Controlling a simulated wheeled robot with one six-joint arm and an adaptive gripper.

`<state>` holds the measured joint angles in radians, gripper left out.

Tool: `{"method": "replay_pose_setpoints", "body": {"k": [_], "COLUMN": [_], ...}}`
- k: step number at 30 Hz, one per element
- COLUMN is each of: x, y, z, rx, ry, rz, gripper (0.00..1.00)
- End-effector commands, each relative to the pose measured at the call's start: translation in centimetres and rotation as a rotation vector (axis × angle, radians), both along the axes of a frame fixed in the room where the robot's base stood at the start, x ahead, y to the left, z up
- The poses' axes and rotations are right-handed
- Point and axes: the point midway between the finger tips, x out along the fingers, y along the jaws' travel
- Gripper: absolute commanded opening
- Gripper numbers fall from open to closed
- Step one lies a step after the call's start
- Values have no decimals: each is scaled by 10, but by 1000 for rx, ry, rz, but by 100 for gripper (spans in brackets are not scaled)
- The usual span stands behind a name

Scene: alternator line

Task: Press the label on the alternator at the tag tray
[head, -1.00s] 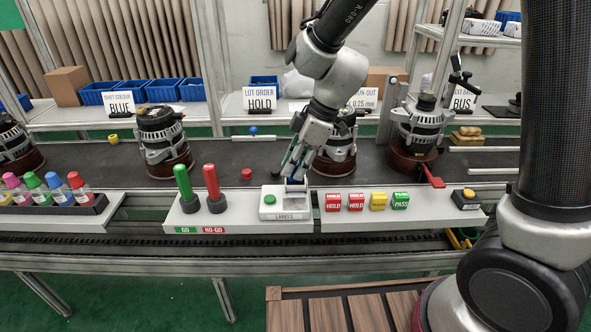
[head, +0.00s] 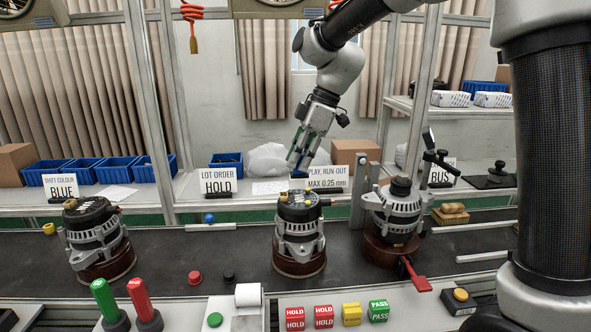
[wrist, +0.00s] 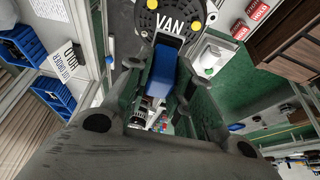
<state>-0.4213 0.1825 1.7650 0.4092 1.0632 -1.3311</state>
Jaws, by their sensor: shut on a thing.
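My gripper (head: 303,150) is shut on a blue block (wrist: 163,70), above the middle alternator (head: 299,235). In the head view a small gap shows between the block's dark lower end and the alternator's top. The wrist view shows the alternator's dark round top (wrist: 150,14) with yellow dots. A white label reading VAN (wrist: 171,22) shows at the block's far end; I cannot tell whether it touches the alternator. A label dispenser (head: 222,318) with a white roll and a green button stands in front. I cannot make out which part is the tag tray.
Other alternators stand at left (head: 93,235) and right (head: 396,208) on the dark belt; the right one has a red lever (head: 417,277). Green and red handles (head: 142,302) stand at front left. HOLD and PASS blocks (head: 378,310) lie at front right. Signs stand behind.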

Motion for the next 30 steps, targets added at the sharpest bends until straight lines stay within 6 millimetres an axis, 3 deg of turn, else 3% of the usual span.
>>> {"method": "replay_pose_setpoints", "body": {"k": [10,21,30], "x": [0,0,0], "y": [0,0,0], "z": [-2,-38,-48], "rx": [-1,-1,0], "ry": [1,4,1], "rz": [-1,-1,0], "gripper": [6,6,6]}}
